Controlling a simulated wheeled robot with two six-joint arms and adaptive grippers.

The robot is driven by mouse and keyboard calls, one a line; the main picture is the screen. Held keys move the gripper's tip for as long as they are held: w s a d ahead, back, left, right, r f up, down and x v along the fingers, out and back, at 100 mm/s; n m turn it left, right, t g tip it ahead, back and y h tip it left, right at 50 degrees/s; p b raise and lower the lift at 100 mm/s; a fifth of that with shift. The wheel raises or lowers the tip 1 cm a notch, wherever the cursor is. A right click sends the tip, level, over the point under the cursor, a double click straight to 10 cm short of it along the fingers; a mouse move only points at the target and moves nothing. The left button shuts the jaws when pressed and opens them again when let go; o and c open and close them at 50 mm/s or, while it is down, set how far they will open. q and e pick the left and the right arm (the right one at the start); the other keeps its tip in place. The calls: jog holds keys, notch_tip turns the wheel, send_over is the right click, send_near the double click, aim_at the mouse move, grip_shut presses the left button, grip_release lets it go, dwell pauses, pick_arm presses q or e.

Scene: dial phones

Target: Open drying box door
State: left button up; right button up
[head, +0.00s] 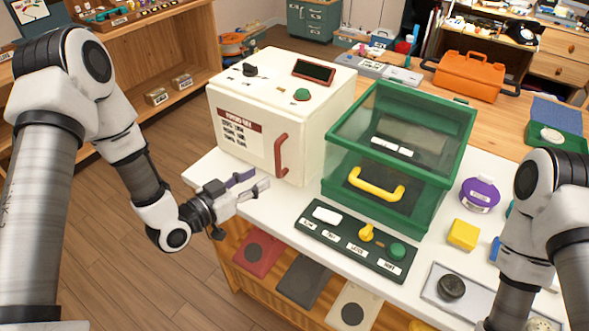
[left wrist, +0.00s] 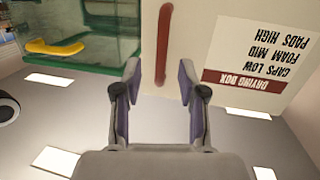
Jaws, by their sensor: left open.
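The drying box (head: 240,110) is a cream-white cabinet on the white worktop, with a red-and-white label on its front. Its front door (head: 256,152) looks shut. The red vertical handle (head: 281,155) is near the door's right edge. My left gripper (head: 260,180) is open and empty, just in front of the door and below the handle. In the left wrist view, which appears upside down, the handle (left wrist: 163,45) lies ahead, roughly between the two open fingertips (left wrist: 159,75), and not touched. My right gripper is out of view; only part of that arm shows.
A green clear-sided box (head: 400,150) with a yellow handle stands right of the drying box. A dark control panel (head: 350,243) lies in front of it. A purple-lidded jar (head: 480,194), a yellow block (head: 463,235) and a tray (head: 432,290) are further right. Floor is open at left.

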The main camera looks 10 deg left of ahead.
aim_at(276, 156)
pick_arm(q)
jog(key=shift+m+t+h, duration=0.3)
jog(key=shift+t+h, duration=0.1)
jog(key=w+d+r, duration=0.1)
jog(key=w, duration=0.1)
jog(key=w+d+p, duration=0.1)
jog(key=w, duration=0.1)
jog(key=w+d+r, duration=0.1)
jog(key=w, duration=0.1)
jog(key=shift+w+d+r+p, duration=0.3)
jog(key=shift+w+d+p, duration=0.05)
jog(key=shift+w+f, duration=0.1)
jog(key=shift+w, duration=0.1)
grip_shut()
